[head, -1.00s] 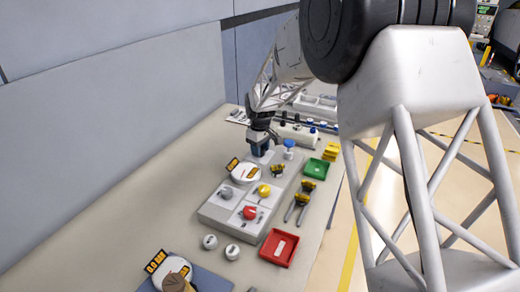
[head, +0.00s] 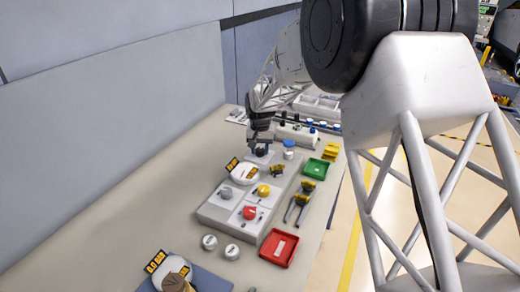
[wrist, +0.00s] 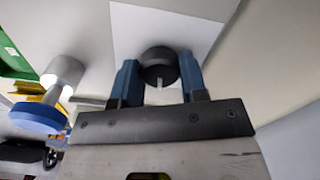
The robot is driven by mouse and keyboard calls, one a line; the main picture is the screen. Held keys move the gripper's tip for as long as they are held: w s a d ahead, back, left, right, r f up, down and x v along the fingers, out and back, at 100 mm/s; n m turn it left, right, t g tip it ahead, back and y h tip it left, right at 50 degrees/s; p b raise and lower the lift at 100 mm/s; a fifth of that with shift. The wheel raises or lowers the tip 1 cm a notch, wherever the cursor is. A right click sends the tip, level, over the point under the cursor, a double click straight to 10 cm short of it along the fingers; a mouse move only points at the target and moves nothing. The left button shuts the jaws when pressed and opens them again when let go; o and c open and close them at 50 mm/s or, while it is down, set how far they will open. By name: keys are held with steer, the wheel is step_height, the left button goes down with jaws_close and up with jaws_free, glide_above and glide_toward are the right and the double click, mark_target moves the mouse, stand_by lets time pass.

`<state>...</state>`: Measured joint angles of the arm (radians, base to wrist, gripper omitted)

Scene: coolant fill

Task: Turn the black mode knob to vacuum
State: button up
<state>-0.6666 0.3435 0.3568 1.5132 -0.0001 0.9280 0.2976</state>
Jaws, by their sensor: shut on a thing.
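The black mode knob (wrist: 158,57) sits on a pale panel (wrist: 128,32) in the wrist view, with a short white pointer mark facing the gripper's palm, toward the picture's bottom. My gripper (wrist: 159,70) has its blue fingers on either side of the knob, shut on it. In the head view my gripper (head: 260,142) points down at the far end of the grey panel unit, with the dark knob (head: 262,152) beneath it. No mode lettering is readable around the knob.
A round gauge (head: 245,174), a yellow knob (head: 263,190) and a red knob (head: 249,212) are nearer. Green (head: 315,168) and red (head: 265,246) trays lie to the right.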

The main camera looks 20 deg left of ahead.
mark_target(260, 149)
steer(key=shift+m, duration=1)
steer(key=o, duration=0.9)
steer(key=shift+r, duration=3.9)
